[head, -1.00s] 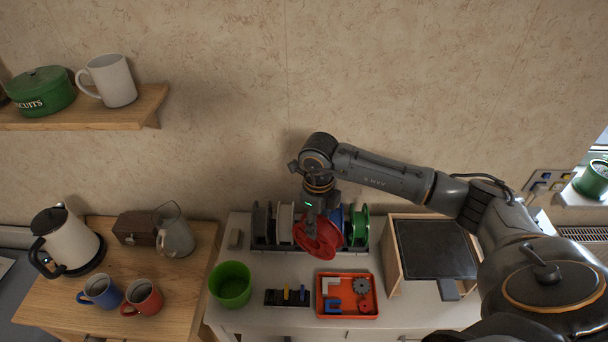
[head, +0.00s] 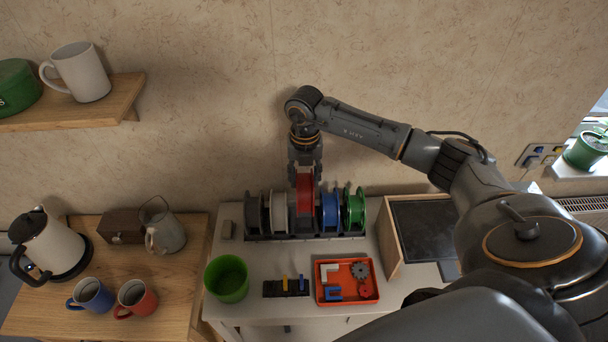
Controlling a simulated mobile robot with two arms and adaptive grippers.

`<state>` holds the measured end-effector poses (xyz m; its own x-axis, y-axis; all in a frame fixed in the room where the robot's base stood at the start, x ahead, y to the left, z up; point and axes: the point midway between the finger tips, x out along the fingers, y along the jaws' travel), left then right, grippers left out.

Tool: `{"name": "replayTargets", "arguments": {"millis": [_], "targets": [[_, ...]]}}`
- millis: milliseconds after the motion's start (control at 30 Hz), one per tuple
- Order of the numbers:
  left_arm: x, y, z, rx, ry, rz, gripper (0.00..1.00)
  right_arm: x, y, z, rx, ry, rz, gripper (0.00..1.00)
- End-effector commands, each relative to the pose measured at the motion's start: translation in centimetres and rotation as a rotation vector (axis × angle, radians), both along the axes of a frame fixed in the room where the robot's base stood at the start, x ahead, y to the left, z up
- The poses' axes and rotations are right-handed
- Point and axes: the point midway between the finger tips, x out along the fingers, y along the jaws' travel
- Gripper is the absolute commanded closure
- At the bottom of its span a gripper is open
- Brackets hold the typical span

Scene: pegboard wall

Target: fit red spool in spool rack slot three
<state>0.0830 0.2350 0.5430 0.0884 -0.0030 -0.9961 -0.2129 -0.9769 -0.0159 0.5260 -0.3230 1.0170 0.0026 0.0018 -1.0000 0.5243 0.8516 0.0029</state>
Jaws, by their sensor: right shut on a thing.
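The red spool (head: 305,198) stands upright in the row of the spool rack (head: 275,237), in the middle place. A white spool (head: 279,212) is on its left and a blue spool (head: 330,211) on its right. A grey spool (head: 254,215) is at the left end and a green spool (head: 354,209) at the right end. My right gripper (head: 304,176) points down and is shut on the red spool's top edge. The red spool's top is a little higher than its neighbours; its lower edge and the slot floor are hard to see. My left gripper is not in view.
In front of the rack are a green cup (head: 228,280), a small black holder (head: 286,288) and an orange tray (head: 346,282) with small parts. A box with a dark panel (head: 425,230) stands right of the rack. A wooden table (head: 150,300) with mugs and a kettle is left.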

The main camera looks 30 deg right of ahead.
Motion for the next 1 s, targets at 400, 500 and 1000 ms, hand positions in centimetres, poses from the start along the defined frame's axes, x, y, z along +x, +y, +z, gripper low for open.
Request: {"name": "replayTargets", "arguments": {"millis": [400, 500, 1000], "targets": [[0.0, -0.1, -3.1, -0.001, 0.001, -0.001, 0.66, 0.0, 0.0, -4.5, 0.000, 0.000, 0.001, 1.00], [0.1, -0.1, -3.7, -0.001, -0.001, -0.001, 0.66, 0.0, 0.0, -5.5, 0.001, -0.001, 0.002, 1.00], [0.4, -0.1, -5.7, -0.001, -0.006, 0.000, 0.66, 0.0, 0.0, -8.2, 0.000, -0.001, 0.002, 1.00]]}}
